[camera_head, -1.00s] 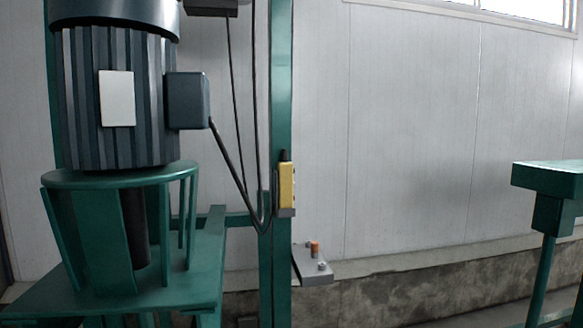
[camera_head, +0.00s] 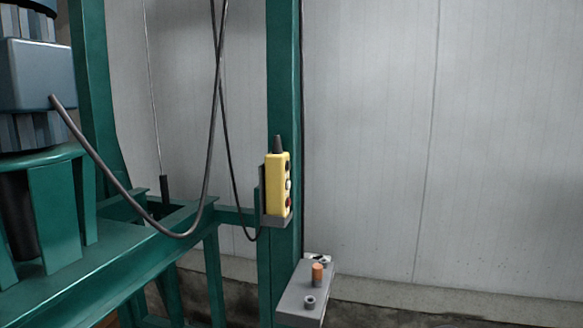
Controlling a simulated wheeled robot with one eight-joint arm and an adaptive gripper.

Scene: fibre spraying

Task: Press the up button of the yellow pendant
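The yellow pendant (camera_head: 273,185) hangs upright on the green post, a little left of the picture's middle. It has a black top where a cable would enter and a grey holder beneath it. Its button face is turned to the right and is seen at a steep angle. Several buttons run down that face, with dark red and pale ones among them. I cannot read any marking that tells which is the up button. My gripper is not in view.
The green post (camera_head: 284,110) stands against a pale wall (camera_head: 490,150). A green frame (camera_head: 110,265) and motor (camera_head: 35,75) fill the left, with black cables hanging between. The right side is open.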

